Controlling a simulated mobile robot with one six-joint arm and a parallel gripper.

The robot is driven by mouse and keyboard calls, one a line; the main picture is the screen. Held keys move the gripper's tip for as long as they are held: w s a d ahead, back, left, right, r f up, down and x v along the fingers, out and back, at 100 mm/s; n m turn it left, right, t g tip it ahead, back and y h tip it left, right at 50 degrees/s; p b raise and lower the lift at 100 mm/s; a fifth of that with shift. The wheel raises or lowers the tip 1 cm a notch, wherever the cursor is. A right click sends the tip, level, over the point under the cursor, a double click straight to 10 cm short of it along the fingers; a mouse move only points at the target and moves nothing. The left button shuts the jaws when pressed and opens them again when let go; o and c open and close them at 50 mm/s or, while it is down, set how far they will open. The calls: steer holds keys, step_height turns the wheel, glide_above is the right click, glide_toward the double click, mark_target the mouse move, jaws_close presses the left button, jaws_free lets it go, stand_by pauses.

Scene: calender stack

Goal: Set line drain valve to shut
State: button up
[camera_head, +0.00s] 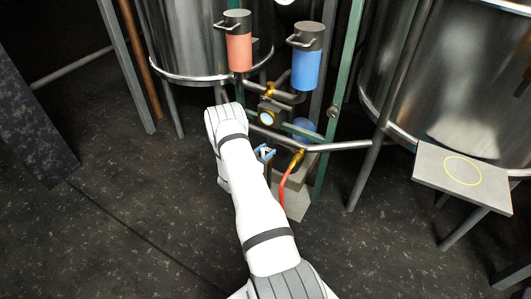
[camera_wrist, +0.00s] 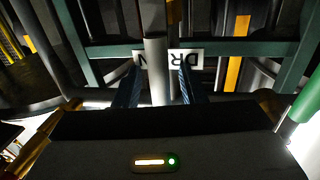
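In the wrist view a white label (camera_wrist: 188,58) appears upside down, and the letters D and R can be read on it. A grey bar (camera_wrist: 155,68), perhaps the drain valve's lever, stands in front of the label. My gripper (camera_wrist: 157,92) has its two blue fingers on either side of this bar, with a gap visible at each side. In the head view my gripper (camera_head: 265,152) is low by the pipework, left of a brass fitting (camera_head: 296,158) with a red hose. The valve body and its position marks cannot be made out.
A red canister (camera_head: 239,50) and a blue canister (camera_head: 306,70) stand above a round gauge (camera_head: 267,117). Steel tanks flank the pipes. A small plate with a yellow ring (camera_head: 440,178) is at right. Green frame bars (camera_wrist: 100,50) cross close behind the fingers. Open floor lies left.

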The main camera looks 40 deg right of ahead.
steer(key=shift+c, duration=0.6)
jaws_close()
